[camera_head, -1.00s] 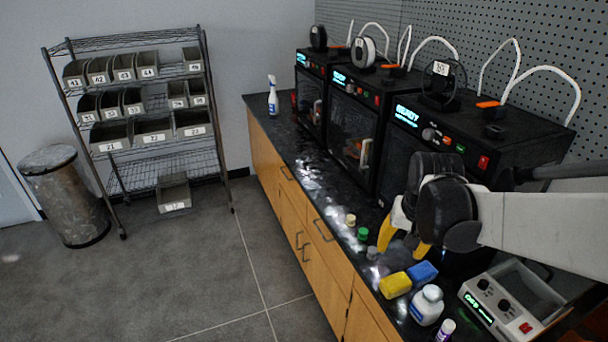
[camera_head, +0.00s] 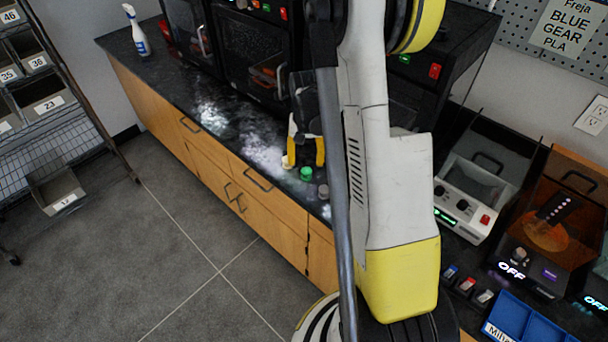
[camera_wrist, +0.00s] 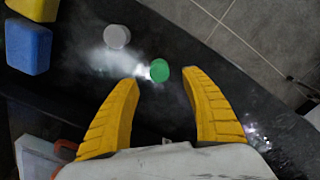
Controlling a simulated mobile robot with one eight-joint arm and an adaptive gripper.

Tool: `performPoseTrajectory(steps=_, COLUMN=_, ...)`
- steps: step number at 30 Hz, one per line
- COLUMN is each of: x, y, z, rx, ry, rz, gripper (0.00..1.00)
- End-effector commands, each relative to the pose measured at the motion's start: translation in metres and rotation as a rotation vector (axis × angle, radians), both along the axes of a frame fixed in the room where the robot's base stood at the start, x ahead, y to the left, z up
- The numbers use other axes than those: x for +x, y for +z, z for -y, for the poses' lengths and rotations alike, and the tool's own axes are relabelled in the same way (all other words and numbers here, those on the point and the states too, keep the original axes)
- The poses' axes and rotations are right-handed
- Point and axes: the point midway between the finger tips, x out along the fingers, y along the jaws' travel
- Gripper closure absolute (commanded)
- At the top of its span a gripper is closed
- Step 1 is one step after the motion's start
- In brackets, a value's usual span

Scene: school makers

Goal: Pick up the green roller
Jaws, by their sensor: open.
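The green roller (camera_head: 306,174) stands on the black counter near its front edge, between a cream roller and a grey one. In the wrist view the green roller (camera_wrist: 159,71) lies just beyond my fingertips, roughly midway between them. My gripper (camera_wrist: 166,80) is open and empty, its two yellow fingers spread apart. In the head view my gripper (camera_head: 306,150) is just behind the green roller and above the counter. The fingers do not appear to touch the roller.
The cream roller (camera_head: 287,162) is close on the left; the grey roller (camera_head: 323,191) is close on the right and also shows in the wrist view (camera_wrist: 117,37). A blue block (camera_wrist: 28,46) and a yellow block (camera_wrist: 33,8) lie farther off. Black printers (camera_head: 255,50) line the wall.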

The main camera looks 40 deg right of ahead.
Motion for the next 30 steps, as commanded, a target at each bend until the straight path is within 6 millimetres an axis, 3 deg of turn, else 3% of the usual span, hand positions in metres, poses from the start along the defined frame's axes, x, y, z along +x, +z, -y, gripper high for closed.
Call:
performPoseTrajectory(steps=1, x=0.001, y=-0.011, z=0.0, rx=0.0, ry=0.0, rz=0.0, gripper=0.45)
performPoseTrajectory(steps=7, x=-0.001, y=-0.027, z=0.0, rx=0.0, ry=0.001, rz=0.0, gripper=0.45)
performPoseTrajectory(steps=15, x=-0.004, y=-0.067, z=0.001, rx=-0.001, ry=0.001, rz=0.001, gripper=0.45)
performPoseTrajectory(steps=22, x=-0.004, y=-0.067, z=0.0, rx=-0.001, ry=0.001, rz=0.001, gripper=0.45)
performPoseTrajectory(steps=23, x=-0.004, y=-0.067, z=0.0, rx=-0.001, ry=0.001, rz=0.001, gripper=0.49)
performPoseTrajectory(steps=27, x=-0.004, y=-0.067, z=0.0, rx=-0.001, ry=0.001, rz=0.001, gripper=0.88)
performPoseTrajectory(steps=30, x=-0.004, y=-0.067, z=0.0, rx=-0.001, ry=0.001, rz=0.001, gripper=0.89)
